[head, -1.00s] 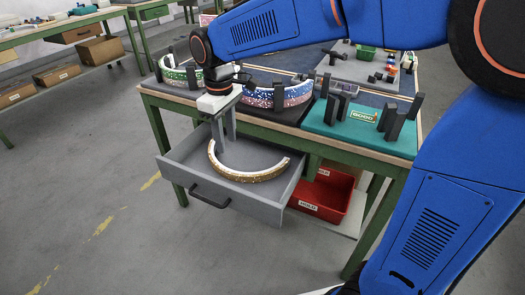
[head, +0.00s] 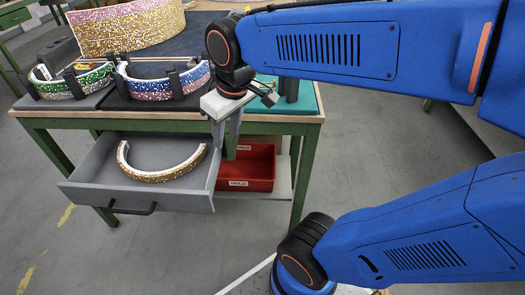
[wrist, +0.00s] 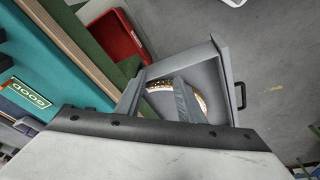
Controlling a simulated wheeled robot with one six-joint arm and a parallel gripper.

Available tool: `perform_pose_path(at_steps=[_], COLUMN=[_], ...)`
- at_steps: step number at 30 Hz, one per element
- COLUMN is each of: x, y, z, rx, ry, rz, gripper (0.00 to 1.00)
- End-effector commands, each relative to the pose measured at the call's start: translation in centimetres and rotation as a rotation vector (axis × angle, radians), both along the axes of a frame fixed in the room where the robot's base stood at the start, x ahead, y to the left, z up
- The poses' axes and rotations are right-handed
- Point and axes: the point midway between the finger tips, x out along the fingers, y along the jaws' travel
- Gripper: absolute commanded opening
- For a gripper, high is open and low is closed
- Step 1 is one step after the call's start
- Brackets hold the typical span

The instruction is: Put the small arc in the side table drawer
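The small arc (head: 162,174), gold glitter with a white edge, lies in the pulled-out grey side table drawer (head: 84,180). In the wrist view the arc (wrist: 158,86) shows partly behind a finger, inside the drawer (wrist: 226,80). My gripper (head: 226,136) is above the drawer's right side, clear of the arc. Its two fingers point down and stand apart with nothing between them; they also show apart in the wrist view (wrist: 160,82).
A red HOLD bin (head: 248,168) stands on the shelf right of the drawer. On the table top, a green and white arc (head: 72,84) and a blue and pink arc (head: 165,86) stand between dark posts. A large gold arc (head: 125,28) stands behind them.

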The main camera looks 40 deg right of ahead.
Motion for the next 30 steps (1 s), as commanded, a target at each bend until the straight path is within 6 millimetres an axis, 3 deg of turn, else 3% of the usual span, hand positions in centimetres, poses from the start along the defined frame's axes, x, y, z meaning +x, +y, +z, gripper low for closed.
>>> perform_pose_path(at_steps=[6, 12, 30], x=[-4.8, -7.3, -7.9], y=[-3.6, -5.1, -5.4], z=[-1.8, -3.2, -3.6], rx=[0.03, 0.047, 0.052], ry=[-0.078, -0.121, -0.131], rz=[-0.17, -0.264, -0.288], gripper=[0.35, 0.35, 0.35])
